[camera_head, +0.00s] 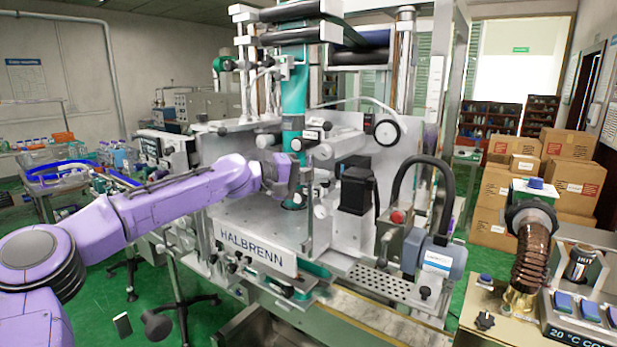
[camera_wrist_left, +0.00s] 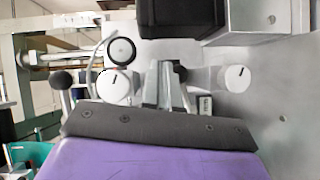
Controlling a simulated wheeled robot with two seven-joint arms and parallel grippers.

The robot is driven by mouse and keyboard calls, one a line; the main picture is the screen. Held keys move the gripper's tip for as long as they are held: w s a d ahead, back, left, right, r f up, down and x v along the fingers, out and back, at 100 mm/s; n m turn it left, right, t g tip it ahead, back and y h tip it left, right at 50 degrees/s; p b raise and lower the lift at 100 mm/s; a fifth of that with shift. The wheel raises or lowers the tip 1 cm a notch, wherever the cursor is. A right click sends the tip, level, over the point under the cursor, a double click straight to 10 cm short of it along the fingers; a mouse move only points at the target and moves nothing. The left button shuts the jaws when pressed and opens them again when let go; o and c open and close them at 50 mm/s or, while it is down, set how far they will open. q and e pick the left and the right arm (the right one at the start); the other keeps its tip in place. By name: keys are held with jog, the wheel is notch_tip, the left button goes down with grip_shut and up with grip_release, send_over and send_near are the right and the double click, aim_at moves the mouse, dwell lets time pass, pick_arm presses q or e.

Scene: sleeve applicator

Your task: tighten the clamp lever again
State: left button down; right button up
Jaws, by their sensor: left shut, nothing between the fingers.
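My left arm reaches in from the left to the middle of the sleeve applicator (camera_head: 265,218). My left gripper (camera_head: 293,176) is in front of the machine's central column, partly lost among its parts. In the left wrist view the fingers of the left gripper (camera_wrist_left: 165,72) are together with nothing between them. A lever with a black ball end (camera_wrist_left: 62,80) stands left of the fingers, apart from them; I cannot tell if it is the clamp lever. White round knobs (camera_wrist_left: 118,86) flank the fingers. My right gripper is out of view.
A black motor block (camera_head: 356,188) sits right of the gripper. A black hose (camera_head: 420,168) arches over the machine's right side. Cartons (camera_head: 572,146) are stacked at the back right. A side bench with a brown ribbed tube (camera_head: 532,255) stands at front right.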

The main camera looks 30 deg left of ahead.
pick_arm(q)
jog(key=b+v, duration=0.3)
jog(key=v, duration=0.7)
jog(key=shift+s+a, duration=0.15)
